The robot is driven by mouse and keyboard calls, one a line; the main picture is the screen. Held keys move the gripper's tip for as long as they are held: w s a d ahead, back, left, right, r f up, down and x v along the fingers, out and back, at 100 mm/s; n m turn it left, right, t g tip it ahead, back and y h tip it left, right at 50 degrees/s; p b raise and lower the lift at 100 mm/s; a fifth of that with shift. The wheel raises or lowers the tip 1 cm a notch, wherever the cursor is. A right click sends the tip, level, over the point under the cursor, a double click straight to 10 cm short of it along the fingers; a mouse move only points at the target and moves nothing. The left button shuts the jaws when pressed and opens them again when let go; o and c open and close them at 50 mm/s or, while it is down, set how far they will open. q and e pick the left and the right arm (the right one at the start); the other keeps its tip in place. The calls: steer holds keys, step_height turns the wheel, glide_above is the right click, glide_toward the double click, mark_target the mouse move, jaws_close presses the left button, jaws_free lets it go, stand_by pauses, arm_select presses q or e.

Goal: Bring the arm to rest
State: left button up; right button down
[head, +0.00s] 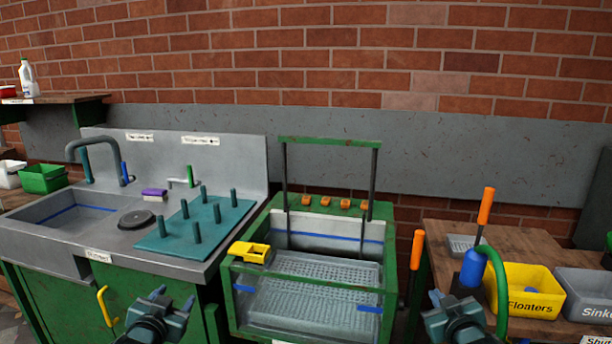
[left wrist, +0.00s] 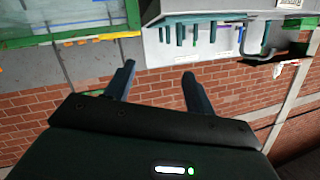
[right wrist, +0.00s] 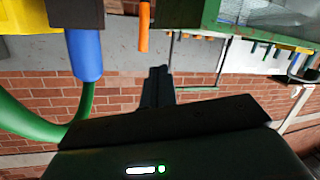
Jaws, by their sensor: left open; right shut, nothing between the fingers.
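My left gripper (head: 160,296) is open and empty in front of the green sink cabinet in the head view. Its two spread fingers show in the left wrist view (left wrist: 158,85), with nothing between them. My right gripper (head: 447,298) is low in the head view, between the wash tank and the right-hand table. In the right wrist view its fingers (right wrist: 157,75) are together with nothing between them. Both grippers are apart from the objects around them.
A green-framed tank (head: 232,300) stands in the middle, with a yellow scoop-like piece (head: 250,252) on its rim. A sink with a teal peg board (head: 160,243) is left.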

arm_select(q)
steer(key=s+d+f+g+h, duration=0.1)
steer(key=s+d+f, duration=0.4)
steer(key=s, duration=0.5)
steer(key=s+d+f+g+h, duration=0.1)
steer(key=s+d+f, duration=0.4)
steer(key=s, duration=0.6)
steer(key=s+d+f+g+h, duration=0.1)
steer(key=s+d+f+g, duration=0.2)
steer(key=s, duration=0.8)
steer(key=shift+s+d+f+n+h, duration=0.2)
steer(key=shift+d+f+n+h, duration=0.1)
steer(key=shift+d+f, duration=0.7)
arm_select(e)
steer(key=s+a+f+g+y, duration=0.1)
steer(key=s+a+f, duration=0.4)
steer(key=s, duration=0.5)
steer(key=s+a+f+g+y, duration=0.1)
steer(key=s+a+f, duration=0.4)
steer(key=s, duration=0.6)
steer(key=s+a+f+g+y, duration=0.1)
steer(key=s+a+f+g, duration=0.2)
steer(key=s, duration=0.8)
steer(key=shift+s+a+f+m+y, duration=0.2)
steer(key=shift+a+f+m+y, duration=0.1)
steer(key=shift+a+f, duration=0.7)
arm_select(q)
steer(key=shift+r, duration=0.1)
arm_select(e)
steer(key=shift+r, duration=0.1)
